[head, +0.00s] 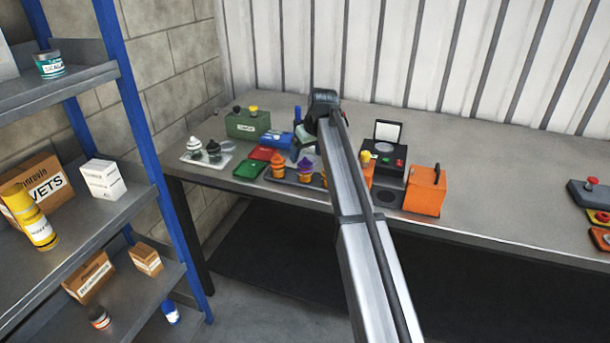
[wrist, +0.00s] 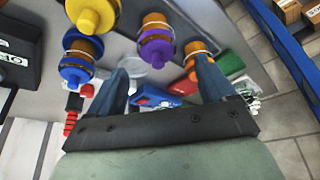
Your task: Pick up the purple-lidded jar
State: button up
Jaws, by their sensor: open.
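The purple-lidded jar (head: 306,163) stands in a row on the bench in the head view, partly beside my arm. Nothing is held. Whether a finger touches the jar cannot be told.
An orange-lidded jar (wrist: 198,57) stands close beside it. Behind are a blue item (head: 278,139) and a green box (head: 247,124).

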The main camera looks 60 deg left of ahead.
aim_at(306, 159)
jog(key=shift+w+d+x, duration=0.1)
jog(key=shift+x, duration=1.4)
jog(key=shift+w+d+x, duration=0.1)
jog(key=shift+x, duration=1.35)
jog(key=shift+f, duration=0.1)
jog(key=shift+c, duration=0.4)
jog(key=c, duration=1.2)
jog(key=shift+o, duration=0.2)
